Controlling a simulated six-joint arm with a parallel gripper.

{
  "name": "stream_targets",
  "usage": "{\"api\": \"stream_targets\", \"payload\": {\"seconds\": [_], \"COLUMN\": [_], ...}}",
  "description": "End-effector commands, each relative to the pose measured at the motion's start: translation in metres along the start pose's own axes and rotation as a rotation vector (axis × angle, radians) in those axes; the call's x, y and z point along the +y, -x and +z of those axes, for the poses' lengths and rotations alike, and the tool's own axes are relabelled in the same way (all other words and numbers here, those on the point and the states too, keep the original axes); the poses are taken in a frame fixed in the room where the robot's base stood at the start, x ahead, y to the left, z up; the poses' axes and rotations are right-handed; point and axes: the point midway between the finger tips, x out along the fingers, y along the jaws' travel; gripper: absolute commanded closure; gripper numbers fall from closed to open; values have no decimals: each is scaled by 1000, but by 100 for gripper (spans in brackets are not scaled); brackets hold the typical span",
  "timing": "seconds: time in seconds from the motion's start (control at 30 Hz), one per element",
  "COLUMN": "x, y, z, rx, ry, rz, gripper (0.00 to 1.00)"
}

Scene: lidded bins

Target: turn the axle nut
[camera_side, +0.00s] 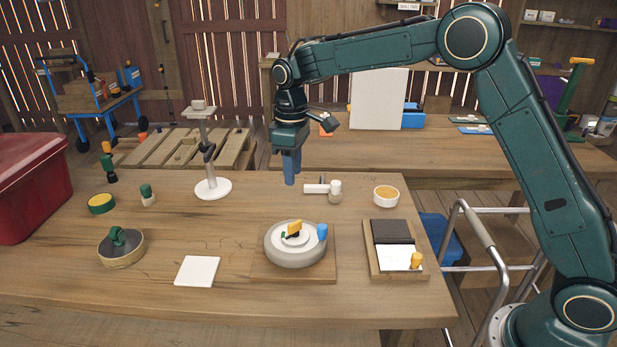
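A grey round hub (282,252) sits on a square wooden board (325,268) at the front middle of the table. On its top is a paler raised disc with a small yellow and dark green piece (293,229) at the centre. I cannot tell whether this piece is the axle nut. A blue peg-like part (322,231) stands at the hub's right rim. My gripper (290,181) points down with blue fingers, above the table behind the hub and apart from it. The fingers look close together, but I cannot see whether there is a gap between them. Nothing shows held below them.
A white stand (213,188), a white T-shaped piece (322,188) and a bowl (386,196) are behind the hub. A tray (420,272) is right. A white tile (197,271) and lidded pot (121,254) are left. A red bin (30,185) stands at the far left.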

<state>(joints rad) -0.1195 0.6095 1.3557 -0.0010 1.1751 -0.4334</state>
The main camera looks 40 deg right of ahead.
Motion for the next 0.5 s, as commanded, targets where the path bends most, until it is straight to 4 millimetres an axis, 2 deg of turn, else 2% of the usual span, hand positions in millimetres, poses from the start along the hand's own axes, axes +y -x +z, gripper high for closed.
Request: {"api": "stream_targets", "payload": {"seconds": [0.5], "x": [0], "y": [0], "z": [0], "rx": [0], "ry": [-734], "rz": [0], "gripper": [67]}}
